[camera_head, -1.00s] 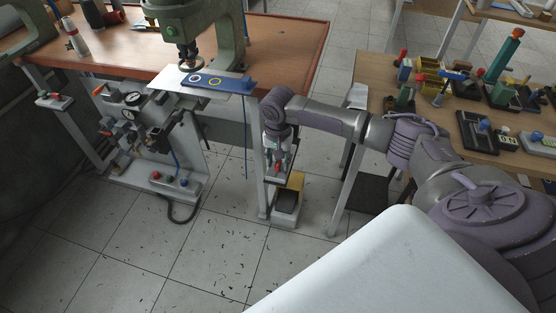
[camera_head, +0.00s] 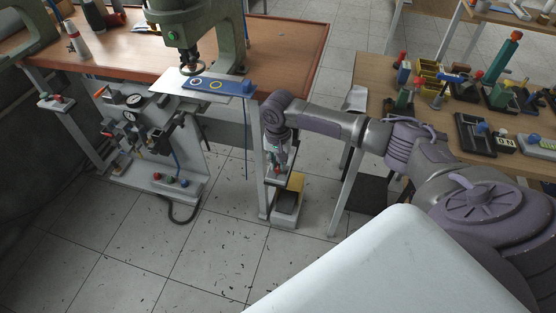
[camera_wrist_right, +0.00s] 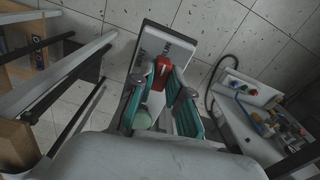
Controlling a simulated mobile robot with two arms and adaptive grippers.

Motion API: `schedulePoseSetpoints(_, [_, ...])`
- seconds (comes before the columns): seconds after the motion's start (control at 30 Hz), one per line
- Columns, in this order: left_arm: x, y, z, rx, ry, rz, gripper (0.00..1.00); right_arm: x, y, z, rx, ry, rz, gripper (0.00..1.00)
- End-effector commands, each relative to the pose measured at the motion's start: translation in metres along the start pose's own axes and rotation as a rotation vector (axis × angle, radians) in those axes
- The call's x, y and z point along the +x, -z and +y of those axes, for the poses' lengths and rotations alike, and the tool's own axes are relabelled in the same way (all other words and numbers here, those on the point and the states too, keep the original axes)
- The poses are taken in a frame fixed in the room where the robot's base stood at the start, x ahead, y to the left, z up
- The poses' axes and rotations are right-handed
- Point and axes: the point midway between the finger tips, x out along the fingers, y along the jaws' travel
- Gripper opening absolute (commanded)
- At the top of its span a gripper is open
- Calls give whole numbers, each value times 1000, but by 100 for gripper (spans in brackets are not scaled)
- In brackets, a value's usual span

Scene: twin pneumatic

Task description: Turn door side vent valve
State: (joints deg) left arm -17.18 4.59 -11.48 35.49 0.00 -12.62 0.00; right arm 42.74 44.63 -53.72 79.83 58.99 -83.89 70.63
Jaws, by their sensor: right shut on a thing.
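In the head view a small valve with a red handle (camera_head: 277,170) is mounted on a bracket beside the workbench's right front leg. My right gripper (camera_head: 278,159) reaches down over it, and the wrist above partly hides it. In the right wrist view the red handle (camera_wrist_right: 162,72) lies between the teal fingers of my right gripper (camera_wrist_right: 166,84), which is shut on it. A pale green round part (camera_wrist_right: 142,120) shows between the fingers. Another valve with a red handle (camera_head: 57,99) is on the bench's left leg. My left gripper is not in view.
A panel with gauges (camera_head: 133,113) and a base with coloured buttons (camera_head: 170,180) stand under the bench. A brown table (camera_head: 375,75) is at the right. The front floor is clear.

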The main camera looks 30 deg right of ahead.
Motion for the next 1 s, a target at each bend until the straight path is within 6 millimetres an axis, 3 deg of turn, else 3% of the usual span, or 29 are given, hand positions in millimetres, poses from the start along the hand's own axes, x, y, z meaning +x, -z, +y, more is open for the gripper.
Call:
schedulePoseSetpoints(0.4, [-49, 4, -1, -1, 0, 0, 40, -5, -1, 0, -349, -1, -3, 0])
schedulePoseSetpoints(1.0, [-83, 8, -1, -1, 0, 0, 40, -2, 0, 0, -918, 0, -1, 0])
